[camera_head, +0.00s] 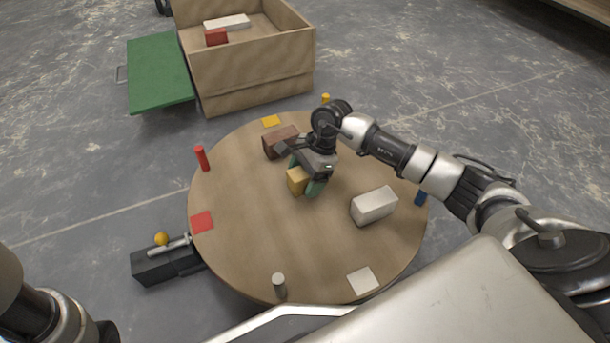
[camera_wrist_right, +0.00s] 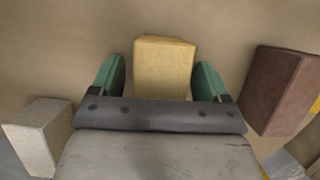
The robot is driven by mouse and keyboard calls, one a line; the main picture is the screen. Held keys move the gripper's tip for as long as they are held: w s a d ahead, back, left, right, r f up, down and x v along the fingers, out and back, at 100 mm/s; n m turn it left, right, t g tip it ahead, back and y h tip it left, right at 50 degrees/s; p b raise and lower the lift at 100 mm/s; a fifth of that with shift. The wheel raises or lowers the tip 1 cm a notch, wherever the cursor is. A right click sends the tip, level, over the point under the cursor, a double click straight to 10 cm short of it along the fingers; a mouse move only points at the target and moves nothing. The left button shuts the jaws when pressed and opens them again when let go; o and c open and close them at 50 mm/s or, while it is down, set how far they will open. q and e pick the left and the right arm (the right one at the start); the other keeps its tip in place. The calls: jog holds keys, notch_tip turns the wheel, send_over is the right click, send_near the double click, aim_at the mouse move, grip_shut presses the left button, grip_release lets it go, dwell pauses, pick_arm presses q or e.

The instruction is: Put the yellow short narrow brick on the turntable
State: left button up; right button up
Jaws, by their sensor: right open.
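The yellow brick (camera_head: 296,181) stands on the round wooden turntable (camera_head: 240,246), near its middle. It also shows in the right wrist view (camera_wrist_right: 164,68), between the two green fingers. My right gripper (camera_head: 304,176) is open with its fingers on either side of the brick; in the wrist view a gap shows on each side. The right gripper also appears in the wrist view (camera_wrist_right: 160,82). In the head view the gripper hides part of the brick. At the lower left of the head view a part of my left arm shows, but its gripper is out of view.
On the turntable are a dark brown brick (camera_head: 278,143), a white brick (camera_head: 373,206), coloured pegs such as the red one (camera_head: 202,158), and flat coloured squares. A wooden box (camera_head: 255,68) with a green flap (camera_head: 158,73) stands behind. A dark block (camera_head: 160,263) lies left.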

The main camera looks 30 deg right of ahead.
jog(key=p+v, duration=0.7)
jog(key=v, duration=0.3)
jog(key=shift+d+r, duration=0.25)
jog(key=shift+r, duration=0.05)
